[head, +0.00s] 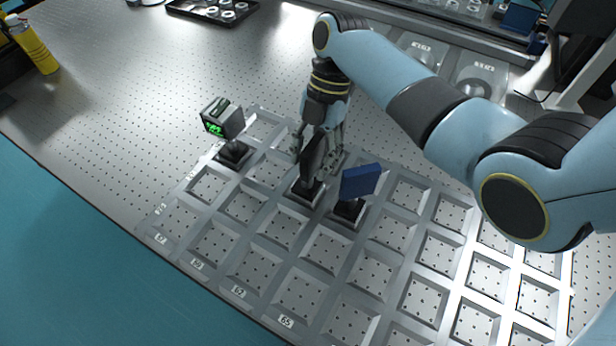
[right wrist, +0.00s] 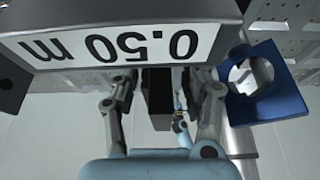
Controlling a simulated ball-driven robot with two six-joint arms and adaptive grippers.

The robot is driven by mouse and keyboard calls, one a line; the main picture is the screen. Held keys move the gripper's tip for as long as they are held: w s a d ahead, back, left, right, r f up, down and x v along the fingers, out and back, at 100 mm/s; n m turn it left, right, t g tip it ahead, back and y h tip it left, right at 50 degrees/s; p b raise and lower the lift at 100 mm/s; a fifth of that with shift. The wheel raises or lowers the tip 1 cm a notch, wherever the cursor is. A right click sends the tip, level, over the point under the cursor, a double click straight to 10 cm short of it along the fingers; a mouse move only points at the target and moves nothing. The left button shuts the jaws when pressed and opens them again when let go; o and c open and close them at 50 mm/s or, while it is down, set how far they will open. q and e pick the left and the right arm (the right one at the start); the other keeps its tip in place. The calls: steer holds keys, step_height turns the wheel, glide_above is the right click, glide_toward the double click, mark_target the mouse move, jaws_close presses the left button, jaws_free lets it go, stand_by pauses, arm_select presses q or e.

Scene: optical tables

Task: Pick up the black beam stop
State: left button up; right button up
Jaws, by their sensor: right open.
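The black beam stop (head: 313,158) is a dark upright plate on a black base, standing in a compartment of the grey grid tray (head: 258,231). My right gripper (head: 318,146) is open, pointing down just behind the upper part of the beam stop in the head view. In the right wrist view a dark block, which looks like the beam stop (right wrist: 157,98), shows between the two fingers (right wrist: 160,105), with gaps on both sides. Its upper end is hidden there by a grey housing. My left gripper is not in view.
A blue square holder (head: 360,181) with a round hole (right wrist: 262,84) stands close to the right of the beam stop. In the wrist view, a grey housing labelled 0.50 m (right wrist: 120,45) is very near.

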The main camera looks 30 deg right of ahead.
steer(key=shift+f, duration=0.2)
jaws_close()
steer(key=shift+r, duration=0.1)
stand_by(0.4)
